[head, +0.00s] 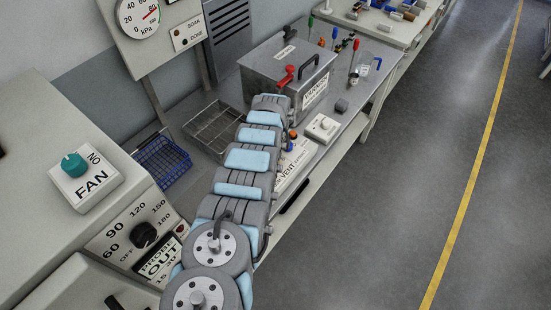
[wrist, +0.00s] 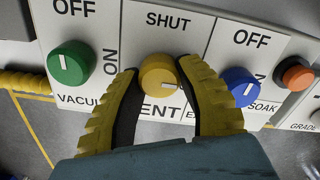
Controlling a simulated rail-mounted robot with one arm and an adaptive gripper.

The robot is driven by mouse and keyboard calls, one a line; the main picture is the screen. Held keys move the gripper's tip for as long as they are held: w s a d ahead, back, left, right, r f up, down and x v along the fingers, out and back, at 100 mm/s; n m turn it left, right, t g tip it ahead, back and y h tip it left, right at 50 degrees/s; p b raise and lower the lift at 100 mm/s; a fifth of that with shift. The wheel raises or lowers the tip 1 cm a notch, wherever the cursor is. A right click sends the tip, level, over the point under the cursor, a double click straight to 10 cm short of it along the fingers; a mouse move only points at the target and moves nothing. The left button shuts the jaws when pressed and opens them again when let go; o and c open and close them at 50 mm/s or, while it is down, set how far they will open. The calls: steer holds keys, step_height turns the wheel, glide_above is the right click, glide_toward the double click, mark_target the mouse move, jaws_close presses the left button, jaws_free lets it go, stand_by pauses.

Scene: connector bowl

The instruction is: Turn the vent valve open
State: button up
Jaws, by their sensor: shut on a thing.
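The vent valve is a yellow round knob (wrist: 157,74) on a white panel in the wrist view, with "SHUT" printed above it and a partly hidden "VENT" label below. Its white pointer mark points to the right and slightly down, away from "SHUT". My gripper (wrist: 160,70) is shut on the knob, one ribbed yellow finger on each side. The right finger covers part of the lettering beside the knob. In the head view my arm hides the knob and the fingers; part of the panel with "VENT" (head: 291,165) shows beside the arm.
A green vacuum knob (wrist: 71,64) is close on the left and a blue soak knob (wrist: 240,85) close on the right, with an orange button (wrist: 297,75) beyond. In the head view a grey metal box (head: 272,72) with red-handled fitting stands behind my arm, near a wire rack (head: 212,128).

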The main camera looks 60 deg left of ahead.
steer(key=o, duration=1.2)
steer(key=shift+r, duration=0.1)
steer(key=shift+w+r, duration=0.2)
steer(key=shift+r, duration=0.4)
steer(key=shift+s+r, duration=0.2)
steer(key=shift+r, duration=0.7)
steer(key=shift+w+r, duration=0.1)
steer(key=shift+r, duration=0.75)
step_height(320, 180, up, 7)
